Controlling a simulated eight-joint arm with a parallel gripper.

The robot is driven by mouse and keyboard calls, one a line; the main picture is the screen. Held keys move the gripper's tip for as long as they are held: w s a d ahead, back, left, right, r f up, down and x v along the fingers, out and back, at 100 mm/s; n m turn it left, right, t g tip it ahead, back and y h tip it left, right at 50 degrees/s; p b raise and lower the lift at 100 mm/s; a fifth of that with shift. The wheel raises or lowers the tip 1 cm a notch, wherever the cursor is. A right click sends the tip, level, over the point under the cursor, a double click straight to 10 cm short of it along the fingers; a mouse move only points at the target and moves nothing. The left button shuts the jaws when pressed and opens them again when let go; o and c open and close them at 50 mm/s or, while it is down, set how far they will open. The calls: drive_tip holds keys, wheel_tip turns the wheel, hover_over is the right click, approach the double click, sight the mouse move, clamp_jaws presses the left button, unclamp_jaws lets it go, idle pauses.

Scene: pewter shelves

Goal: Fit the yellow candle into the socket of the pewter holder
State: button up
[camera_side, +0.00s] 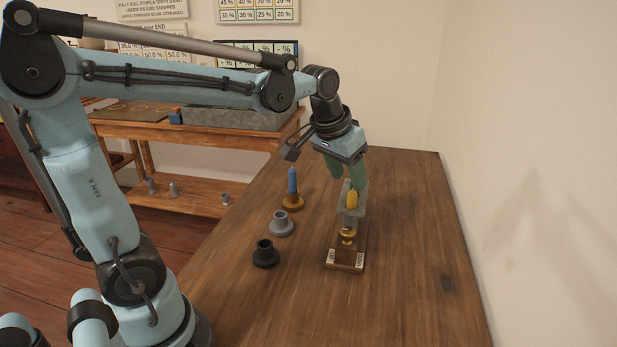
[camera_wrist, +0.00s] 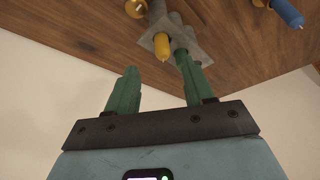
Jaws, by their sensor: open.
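The yellow candle (camera_side: 352,200) stands upright against a grey block on a wooden stand. In the wrist view the candle (camera_wrist: 162,48) shows just beyond the fingertips, between their lines. My gripper (camera_side: 346,183) is above the candle with its green fingers apart and nothing held. Its two fingers also show apart in the wrist view (camera_wrist: 157,63). The pewter holder (camera_side: 281,226) is a grey, round-footed piece on the table, left of the stand. It holds no candle. How the candle's lower end is held is hidden.
A blue candle (camera_side: 292,181) stands in a brass holder (camera_side: 293,203) behind the pewter one. An empty black holder (camera_side: 265,256) is in front. The wooden stand (camera_side: 345,262) has a brass piece (camera_side: 347,235). The table's right side is clear, near the wall.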

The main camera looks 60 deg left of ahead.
sight(352, 191)
drive_tip(key=shift+a+x, duration=0.1)
drive_tip(key=shift+x, duration=1.5)
drive_tip(key=shift+a+x, duration=0.15)
drive_tip(key=shift+x, duration=1.45)
drive_tip(key=shift+w, duration=0.1)
drive_tip(key=shift+c, duration=0.4)
clamp_jaws()
